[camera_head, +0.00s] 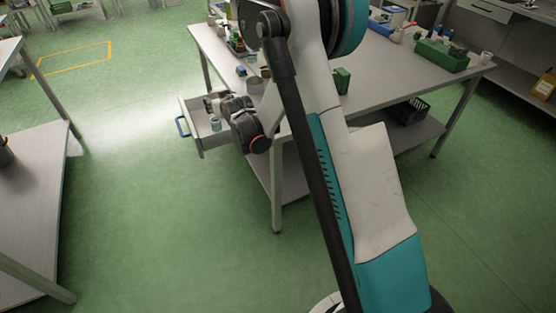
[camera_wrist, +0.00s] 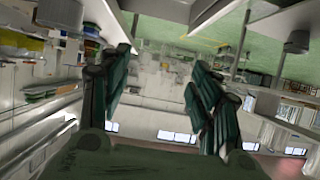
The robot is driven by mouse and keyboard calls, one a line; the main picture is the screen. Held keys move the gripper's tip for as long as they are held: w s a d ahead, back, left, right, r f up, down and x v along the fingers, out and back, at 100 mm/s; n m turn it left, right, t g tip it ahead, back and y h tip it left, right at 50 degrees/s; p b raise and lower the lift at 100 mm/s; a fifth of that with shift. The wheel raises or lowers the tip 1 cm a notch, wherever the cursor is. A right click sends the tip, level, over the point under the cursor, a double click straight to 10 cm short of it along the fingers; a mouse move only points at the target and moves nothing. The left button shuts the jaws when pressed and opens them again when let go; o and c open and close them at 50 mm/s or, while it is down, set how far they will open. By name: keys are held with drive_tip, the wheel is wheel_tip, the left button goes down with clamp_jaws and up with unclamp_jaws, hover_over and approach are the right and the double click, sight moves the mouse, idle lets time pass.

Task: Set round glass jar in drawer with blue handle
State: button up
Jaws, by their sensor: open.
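The drawer (camera_head: 201,143) is pulled out from the left end of the long table, and its blue handle (camera_head: 182,127) faces left. A small, pale, rounded item (camera_head: 215,124) that looks like the round glass jar is inside the drawer; its details are too small to be sure. My gripper (camera_head: 210,104) is over the drawer, close to this item and apart from it as far as I can see. In the wrist view my gripper (camera_wrist: 157,65) has its dark fingers spread, with nothing between them. My arm hides part of the drawer's right side.
The long table (camera_head: 400,75) carries a green bin (camera_head: 441,56), a small green box (camera_head: 341,80) and other goods. A dark crate (camera_head: 408,111) sits on its lower shelf. Another table (camera_head: 32,190) stands at the left. Green floor (camera_head: 130,190) between them is clear.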

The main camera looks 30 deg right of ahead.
drive_tip(key=s+r+g, duration=0.3)
drive_tip(key=s+r, duration=1.2)
drive_tip(key=s, duration=0.4)
drive_tip(key=s+f+g, duration=0.1)
drive_tip(key=s+g, duration=0.2)
drive_tip(key=s, duration=2.4)
drive_tip(key=shift+s+f, duration=0.15)
drive_tip(key=shift+f, duration=0.15)
